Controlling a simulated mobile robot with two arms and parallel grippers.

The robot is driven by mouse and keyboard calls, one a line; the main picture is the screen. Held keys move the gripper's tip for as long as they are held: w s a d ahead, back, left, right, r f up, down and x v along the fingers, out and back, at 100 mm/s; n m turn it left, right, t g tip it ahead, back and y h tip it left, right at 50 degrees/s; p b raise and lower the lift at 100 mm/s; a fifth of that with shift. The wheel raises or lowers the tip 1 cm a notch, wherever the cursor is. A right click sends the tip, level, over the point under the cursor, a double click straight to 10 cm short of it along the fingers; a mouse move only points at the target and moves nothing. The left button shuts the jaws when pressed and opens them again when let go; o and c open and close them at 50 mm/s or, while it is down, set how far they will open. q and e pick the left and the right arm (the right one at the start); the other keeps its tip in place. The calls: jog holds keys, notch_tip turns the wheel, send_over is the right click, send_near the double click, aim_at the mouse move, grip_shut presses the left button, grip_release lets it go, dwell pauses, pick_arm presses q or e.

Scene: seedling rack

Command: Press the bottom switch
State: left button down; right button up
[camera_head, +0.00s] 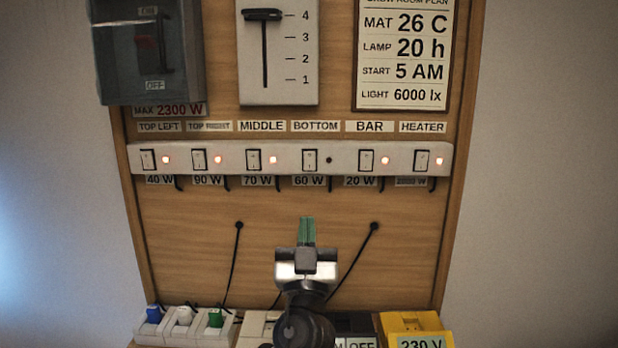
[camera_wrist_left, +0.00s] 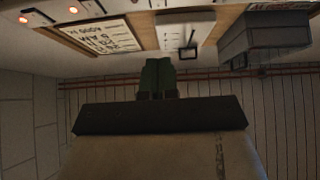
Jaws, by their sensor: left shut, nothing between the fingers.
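The bottom switch (camera_head: 310,160) is a small white rocker in the white switch strip (camera_head: 285,158), under the label BOTTOM and above 60 W. The small lamp beside it is dark. My left gripper (camera_head: 307,231) is in front of the panel, below that switch in the picture and apart from it. Its green fingers are together and hold nothing. The fingers also show in the left wrist view (camera_wrist_left: 158,74); the bottom switch cannot be made out there. My right gripper is not in view.
The other switches on the strip have lit red lamps. Above are a grey breaker box (camera_head: 150,50), a slider panel (camera_head: 278,85) and a white sign (camera_head: 404,60). Black cables (camera_head: 233,265) hang on the board. Plugs (camera_head: 184,315) and a yellow box (camera_head: 415,325) stand below.

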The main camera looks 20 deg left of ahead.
aim_at(309, 162)
pick_arm(q)
jog(key=p+x, duration=0.2)
jog(key=x, duration=0.2)
jog(key=f+p+x, duration=0.1)
jog(key=p+x, duration=0.1)
jog(key=x, duration=0.2)
jog(key=w+p+x, duration=0.1)
jog(key=p+x, duration=0.1)
jog(key=x, duration=0.2)
jog(key=shift+w+a+f+p, duration=0.15)
jog(key=shift+w+f+p, duration=0.1)
jog(key=shift+p, duration=0.1)
jog(key=shift+w+a+f, duration=0.15)
jog(key=shift+w, duration=0.3)
